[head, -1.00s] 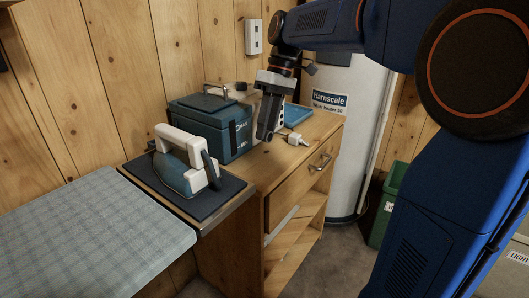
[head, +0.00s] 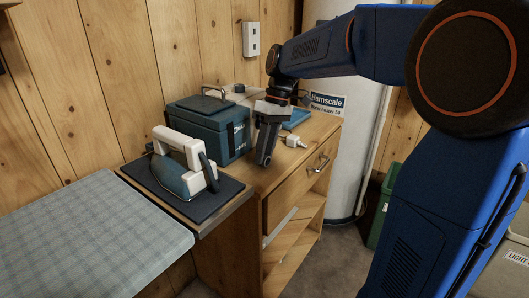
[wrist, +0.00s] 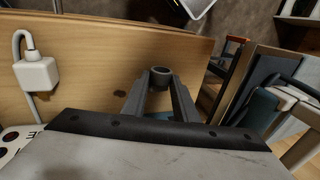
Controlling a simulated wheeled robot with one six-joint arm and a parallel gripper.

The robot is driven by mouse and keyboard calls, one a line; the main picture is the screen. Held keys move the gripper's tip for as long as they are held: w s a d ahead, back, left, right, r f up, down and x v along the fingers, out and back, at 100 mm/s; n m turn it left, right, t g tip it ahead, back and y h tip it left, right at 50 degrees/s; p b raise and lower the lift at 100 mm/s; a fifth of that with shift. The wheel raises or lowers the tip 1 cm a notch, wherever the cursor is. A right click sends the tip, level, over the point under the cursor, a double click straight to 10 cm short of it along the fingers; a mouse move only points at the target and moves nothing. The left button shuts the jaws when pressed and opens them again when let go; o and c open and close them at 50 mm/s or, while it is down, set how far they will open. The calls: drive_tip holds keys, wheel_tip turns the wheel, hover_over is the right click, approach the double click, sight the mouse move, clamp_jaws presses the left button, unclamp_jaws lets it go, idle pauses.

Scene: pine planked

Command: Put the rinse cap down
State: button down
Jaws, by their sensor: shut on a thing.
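My gripper (head: 265,158) hangs fingers-down above the wooden cabinet top (head: 262,178), in front of the teal box. In the wrist view my gripper (wrist: 160,92) is shut on the rinse cap (wrist: 161,76), a small dark grey round piece with a hollow top, between the fingertips. The cap appears held over the cabinet top near its front edge; I cannot tell how high it is. In the head view the cap is not clearly distinguishable from the dark fingers.
The teal box (head: 208,127) stands at the back. A white plug (head: 296,141) lies right of my gripper, near a blue item (head: 297,117). An iron (head: 184,168) stands on a dark mat (head: 224,190) at left. The cabinet top's front is bare.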

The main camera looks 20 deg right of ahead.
drive_tip(key=shift+s+f, duration=0.15)
drive_tip(key=shift+f, duration=0.45)
drive_tip(key=c, duration=1.4)
unclamp_jaws()
drive_tip(key=shift+f, duration=0.1)
drive_tip(key=shift+r, duration=0.35)
drive_tip(key=v, duration=1.3)
drive_tip(key=s+d+f+m+t+h, duration=0.1)
drive_tip(key=s+f+m+t, duration=0.2)
drive_tip(key=s+f, duration=0.7)
drive_tip(key=s+d+f+m+t+h, duration=0.2)
drive_tip(key=s+f, duration=0.8)
drive_tip(key=s, duration=0.6)
drive_tip(key=shift+s+d+m+t, duration=0.25)
drive_tip(key=shift+m+t, duration=0.55)
drive_tip(key=shift+m, duration=0.3)
